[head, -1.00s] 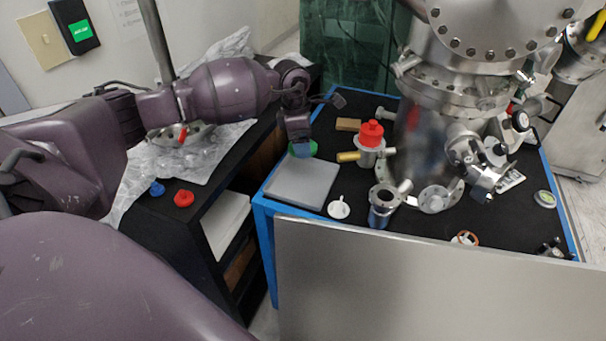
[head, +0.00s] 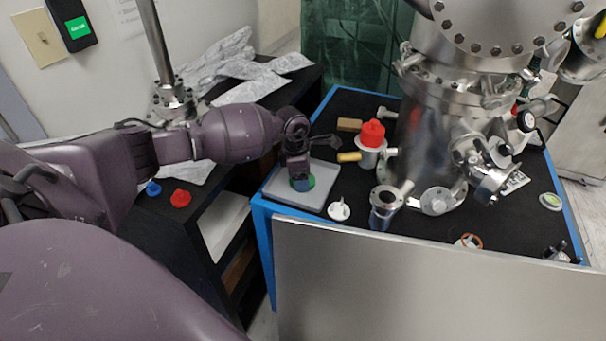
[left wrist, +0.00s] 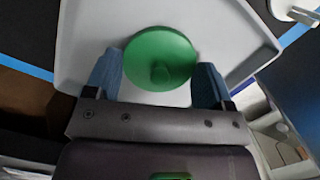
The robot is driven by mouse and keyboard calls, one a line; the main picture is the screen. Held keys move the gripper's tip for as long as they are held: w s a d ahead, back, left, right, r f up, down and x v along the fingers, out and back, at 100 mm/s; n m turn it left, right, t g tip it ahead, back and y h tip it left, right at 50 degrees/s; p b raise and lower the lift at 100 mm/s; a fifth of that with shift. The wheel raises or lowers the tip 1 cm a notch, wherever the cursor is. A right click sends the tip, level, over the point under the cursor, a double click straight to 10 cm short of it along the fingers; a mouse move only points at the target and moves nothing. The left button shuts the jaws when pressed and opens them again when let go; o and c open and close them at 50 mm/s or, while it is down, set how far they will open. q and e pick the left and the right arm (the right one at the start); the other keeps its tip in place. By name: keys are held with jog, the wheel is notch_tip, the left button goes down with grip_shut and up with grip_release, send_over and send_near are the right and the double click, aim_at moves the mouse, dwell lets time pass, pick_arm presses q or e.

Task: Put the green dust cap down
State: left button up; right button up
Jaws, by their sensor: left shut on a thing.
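The green dust cap (left wrist: 160,58) is a round disc with a small knob. In the left wrist view it sits between the blue-padded fingers of my left gripper (left wrist: 162,84), which is shut on it. Below it is the light grey tray (left wrist: 85,30); I cannot tell whether the cap touches it. In the head view my left gripper (head: 303,184) points down over the tray (head: 325,199), and only the cap's right edge (head: 312,181) shows beside the fingers. My right gripper is not in view.
On the black, blue-edged table, a red-capped fitting (head: 372,140), a white cap (head: 339,210) and a metal cylinder (head: 384,207) stand right of the tray. The large steel chamber (head: 440,110) rises behind. Blue (head: 153,188) and red (head: 181,198) caps lie on the left bench.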

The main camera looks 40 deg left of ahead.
pick_arm(q)
jog(key=shift+r, duration=0.15)
jog(key=o, duration=0.5)
jog(key=shift+f, duration=0.25)
jog(key=o, duration=0.4)
jog(key=shift+r, duration=0.1)
jog(key=shift+o, duration=0.2)
jog(key=shift+r, duration=0.1)
jog(key=shift+r, duration=0.3)
notch_tip(320, 180, up, 11)
jog(key=s+a+p, duration=0.1)
jog(key=shift+a+r, duration=0.2)
jog(key=shift+a, duration=0.05)
